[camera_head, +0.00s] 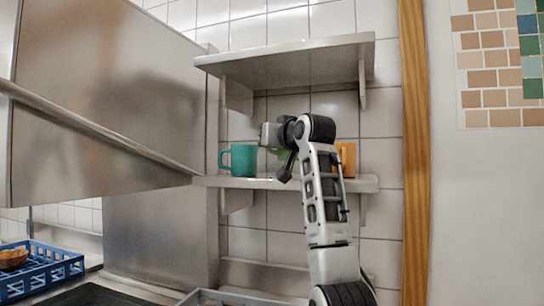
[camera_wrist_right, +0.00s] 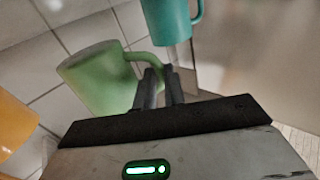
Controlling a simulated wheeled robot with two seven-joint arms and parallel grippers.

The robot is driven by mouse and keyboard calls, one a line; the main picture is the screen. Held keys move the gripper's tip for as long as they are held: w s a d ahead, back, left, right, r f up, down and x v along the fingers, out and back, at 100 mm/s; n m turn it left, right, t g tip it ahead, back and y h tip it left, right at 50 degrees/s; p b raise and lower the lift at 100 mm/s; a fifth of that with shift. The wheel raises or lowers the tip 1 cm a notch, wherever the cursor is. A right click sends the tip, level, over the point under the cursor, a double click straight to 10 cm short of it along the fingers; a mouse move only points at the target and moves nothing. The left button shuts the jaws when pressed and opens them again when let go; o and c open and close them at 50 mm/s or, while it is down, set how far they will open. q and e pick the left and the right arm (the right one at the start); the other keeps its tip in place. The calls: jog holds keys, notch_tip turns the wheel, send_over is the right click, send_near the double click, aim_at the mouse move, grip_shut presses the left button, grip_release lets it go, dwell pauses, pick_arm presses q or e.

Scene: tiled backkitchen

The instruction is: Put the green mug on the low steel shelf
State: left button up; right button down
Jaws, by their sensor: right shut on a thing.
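The green mug (camera_wrist_right: 100,80) is pale green, and its handle is between the fingers of my right gripper (camera_wrist_right: 161,82) in the right wrist view. The gripper is shut on that handle. In the head view my right arm hides most of the mug and the fingertips. The low steel shelf (camera_head: 208,181) is the lower of two wall shelves. The mug is at this shelf, between a teal mug (camera_head: 243,161) and an orange mug (camera_head: 347,160). I cannot tell whether its base touches the shelf. My left gripper is out of view.
The teal mug also shows close to the fingers in the right wrist view (camera_wrist_right: 168,22); the orange one is at its left edge (camera_wrist_right: 14,125). The upper steel shelf (camera_head: 290,60) overhangs my right gripper. A steel hood (camera_head: 110,100) fills the left. A blue crate (camera_head: 45,270) stands lower left.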

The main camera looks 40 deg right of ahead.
jog(key=f, duration=0.3)
jog(key=shift+w+d+f, duration=0.15)
jog(key=shift+w+d, duration=0.05)
jog(key=shift+d, duration=0.2)
jog(key=shift+f, duration=0.25)
jog(key=shift+f, duration=0.1)
jog(key=c, duration=1.5)
grip_release()
jog(key=shift+f, duration=0.1)
